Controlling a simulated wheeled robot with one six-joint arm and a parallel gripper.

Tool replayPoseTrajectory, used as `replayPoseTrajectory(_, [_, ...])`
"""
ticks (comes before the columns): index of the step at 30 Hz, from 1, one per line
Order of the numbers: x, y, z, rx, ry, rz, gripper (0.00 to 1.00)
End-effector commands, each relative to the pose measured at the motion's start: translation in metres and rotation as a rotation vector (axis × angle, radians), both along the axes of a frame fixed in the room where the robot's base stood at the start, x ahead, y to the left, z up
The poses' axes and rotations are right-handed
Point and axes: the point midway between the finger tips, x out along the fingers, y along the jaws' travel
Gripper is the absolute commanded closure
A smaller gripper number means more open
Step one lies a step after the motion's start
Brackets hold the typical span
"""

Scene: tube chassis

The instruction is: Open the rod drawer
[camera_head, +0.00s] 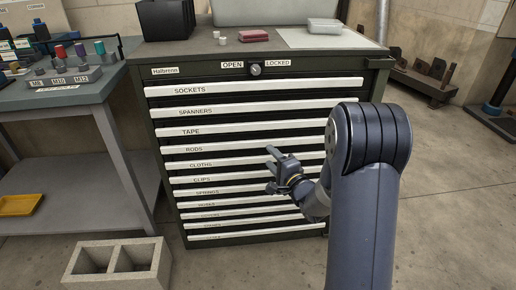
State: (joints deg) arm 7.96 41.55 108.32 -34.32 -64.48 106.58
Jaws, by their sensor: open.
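The tool cabinet (139,88) is dark with a stack of pale drawer handles, each with a label. The drawer labelled RODS (220,147) is the fourth from the top, below TAPE and above CLOTHS, and looks shut. My gripper (269,167) is open and empty in front of the cabinet, its fingers pointing left near the CLOTHS handle (220,163). I cannot tell how far it is from the drawer fronts. My arm hides the right ends of the middle handles. A lock knob (255,70) sits between the OPEN and LOCKED labels.
A workbench (70,95) with a labelled tool block (66,76) stands at the left. A grey concrete block (118,264) lies on the floor front left. A yellow tray (21,205) is on the bench's lower shelf.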

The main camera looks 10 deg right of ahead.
Motion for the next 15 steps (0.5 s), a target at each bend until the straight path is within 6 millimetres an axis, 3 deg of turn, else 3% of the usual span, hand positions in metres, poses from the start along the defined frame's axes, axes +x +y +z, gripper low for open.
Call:
replayPoseTrajectory(9, [0.054,0.023,-0.002,-0.002,-0.002,0.0,0.53])
replayPoseTrajectory(15, [0.077,0.032,-0.001,-0.002,0.0,-0.001,0.53])
